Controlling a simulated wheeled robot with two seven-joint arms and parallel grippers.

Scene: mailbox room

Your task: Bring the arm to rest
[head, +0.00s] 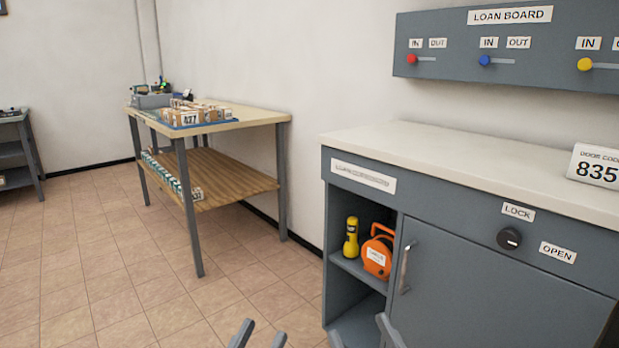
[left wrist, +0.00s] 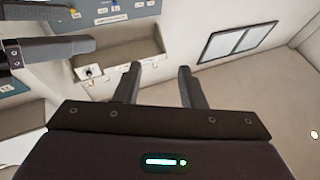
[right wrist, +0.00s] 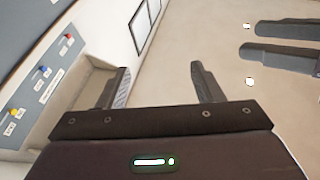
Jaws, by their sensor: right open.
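My left gripper (head: 263,331) shows at the bottom edge of the head view, fingertips up. In the left wrist view its fingers (left wrist: 158,71) are apart with nothing between them. My right gripper (head: 360,330) shows at the bottom edge, to the right of the left one, in front of the cabinet. In the right wrist view its fingers (right wrist: 161,70) are apart and empty. Both grippers are held in free air, side by side and apart. Most of both arms is out of the head view.
A grey cabinet (head: 450,262) with a pale top stands at right, its door shut. A yellow torch (head: 351,238) and an orange case (head: 377,252) sit on its open shelf. The loan board (head: 445,75) hangs above. A wooden table (head: 250,112) stands behind; the tiled floor (head: 100,270) is clear.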

